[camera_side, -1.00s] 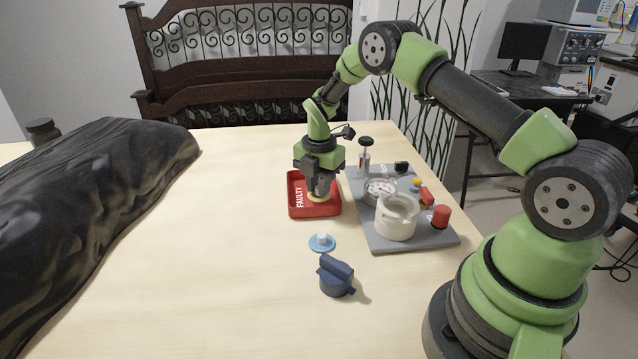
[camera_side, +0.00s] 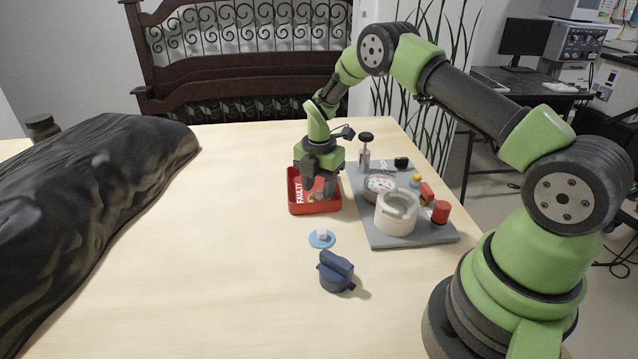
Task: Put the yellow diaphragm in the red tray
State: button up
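The red tray (camera_side: 297,208), lettered FAULTY, sits on the table left of the grey board. My gripper (camera_side: 320,188) is low over the tray, pointing down, with its fingers apart and red tray showing between them. The yellow diaphragm (camera_side: 318,197) is inside the tray beneath my fingertips. Only a small part of it shows; the fingers and the tray's front wall hide the rest.
The grey board (camera_side: 385,238) right of the tray carries a white ring-shaped part (camera_side: 396,213), a gauge (camera_side: 379,187) and red pieces. A blue disc (camera_side: 321,239) and a dark blue knobbed part (camera_side: 335,272) lie in front. Black cloth (camera_side: 90,210) covers the left; the middle table is clear.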

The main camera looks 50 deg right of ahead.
notch_tip(320, 180, up, 13)
notch_tip(320, 180, up, 8)
jog(key=m+t, duration=0.2)
jog(key=m, duration=0.2)
send_over(319, 191)
jog(key=s+a, duration=0.3)
jog(key=s+a+r+m+t, duration=0.2)
jog(key=s+a+r+m, duration=0.4)
jog(key=s+r+m, duration=0.15)
jog(key=s+a+m+t+y, duration=0.1)
jog(key=s+a+m, duration=0.1)
jog(key=s+m, duration=0.4)
jog(key=s+a+m+t+y, duration=0.1)
jog(key=s+a+m+t, duration=0.1)
jog(key=s+m, duration=0.4)
jog(key=shift+s+a+r, duration=0.25)
jog(key=shift+s, duration=0.7)
